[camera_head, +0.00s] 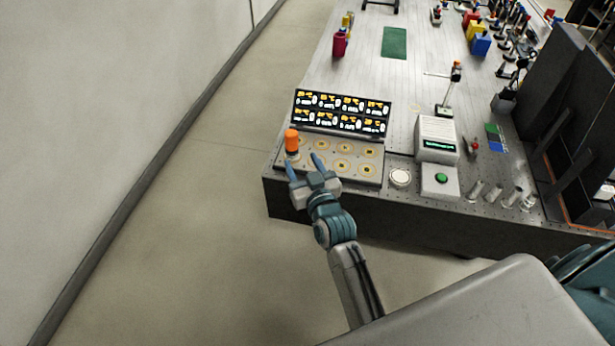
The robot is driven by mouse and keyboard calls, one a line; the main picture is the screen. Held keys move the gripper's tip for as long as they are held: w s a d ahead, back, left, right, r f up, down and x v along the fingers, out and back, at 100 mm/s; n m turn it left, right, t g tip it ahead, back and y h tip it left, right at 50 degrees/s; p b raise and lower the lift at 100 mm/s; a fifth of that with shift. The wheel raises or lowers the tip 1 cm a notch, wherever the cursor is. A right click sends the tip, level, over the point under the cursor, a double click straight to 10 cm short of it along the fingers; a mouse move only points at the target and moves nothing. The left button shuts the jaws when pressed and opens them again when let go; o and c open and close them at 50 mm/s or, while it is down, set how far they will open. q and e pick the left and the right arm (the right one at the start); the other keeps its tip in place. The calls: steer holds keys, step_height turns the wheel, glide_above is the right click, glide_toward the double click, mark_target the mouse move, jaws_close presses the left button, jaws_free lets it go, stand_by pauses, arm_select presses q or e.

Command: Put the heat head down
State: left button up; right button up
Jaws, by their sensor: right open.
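Nothing shows between the fingers. My left gripper is not in view.
A label panel (342,113) rises behind the tray. To its right are a white round knob (400,177), a box with a green button (440,181) and a white device with a green display (437,139). Dark panels stand at the far right. The bench behind the label panel is mostly clear.

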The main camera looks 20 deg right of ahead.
steer(key=shift+s+b, duration=0.3)
steer(key=shift+s, duration=1.4)
